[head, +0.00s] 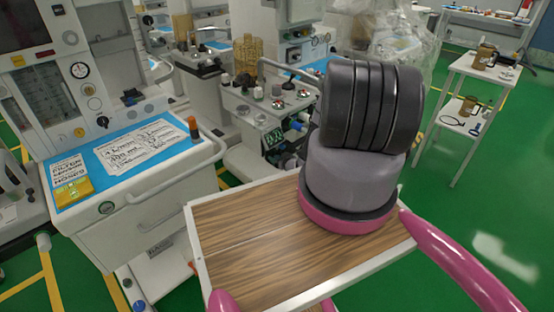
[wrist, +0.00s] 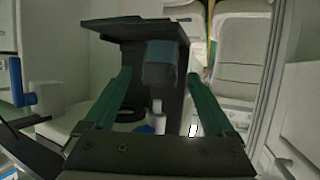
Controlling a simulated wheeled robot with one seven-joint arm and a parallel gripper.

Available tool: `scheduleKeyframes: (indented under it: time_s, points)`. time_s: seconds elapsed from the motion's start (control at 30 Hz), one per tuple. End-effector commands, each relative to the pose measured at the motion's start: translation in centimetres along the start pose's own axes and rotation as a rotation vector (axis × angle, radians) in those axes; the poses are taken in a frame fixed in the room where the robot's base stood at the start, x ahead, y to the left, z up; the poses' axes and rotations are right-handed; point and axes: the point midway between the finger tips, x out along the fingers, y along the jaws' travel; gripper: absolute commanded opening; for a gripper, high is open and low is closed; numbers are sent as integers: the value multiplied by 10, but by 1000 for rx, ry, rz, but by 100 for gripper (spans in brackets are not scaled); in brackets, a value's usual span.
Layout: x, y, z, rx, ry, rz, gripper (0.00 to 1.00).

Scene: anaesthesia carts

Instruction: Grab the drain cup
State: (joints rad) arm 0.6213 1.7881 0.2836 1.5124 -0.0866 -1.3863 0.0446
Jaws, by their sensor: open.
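In the wrist view, my gripper (wrist: 158,76) is open, with its two dark green fingers spread apart. A dark grey-teal cup-shaped thing, which looks like the drain cup (wrist: 160,62), shows between the fingertips. It sits under the top of a black bracket or housing (wrist: 120,28). A small pale stem with a blue part (wrist: 157,118) shows below the cup. The fingers appear to stand to either side of the cup, with no clear contact. How far the fingertips are from it in depth cannot be told. The gripper and the cup are not identifiable in the head view.
In the head view, an anaesthesia cart (head: 140,205) with a blue top stands at left. More machines (head: 265,110) stand behind my arm. A white side table (head: 462,68) is at upper right. Green floor (head: 440,205) is clear at right. A blue knob (wrist: 16,82) is at left in the wrist view.

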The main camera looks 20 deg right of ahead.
Motion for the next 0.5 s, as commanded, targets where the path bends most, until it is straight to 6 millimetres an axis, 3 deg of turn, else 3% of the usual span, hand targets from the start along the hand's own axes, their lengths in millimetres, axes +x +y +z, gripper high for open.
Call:
scheduleKeyframes:
  time_s: [0.2, 0.47, 0.5]
  points:
    - [28, 0, -1, -2, 2, -1, 89]
    - [31, 0, 0, 0, -1, 0, 89]
    - [31, 0, 0, 0, -1, 0, 78]
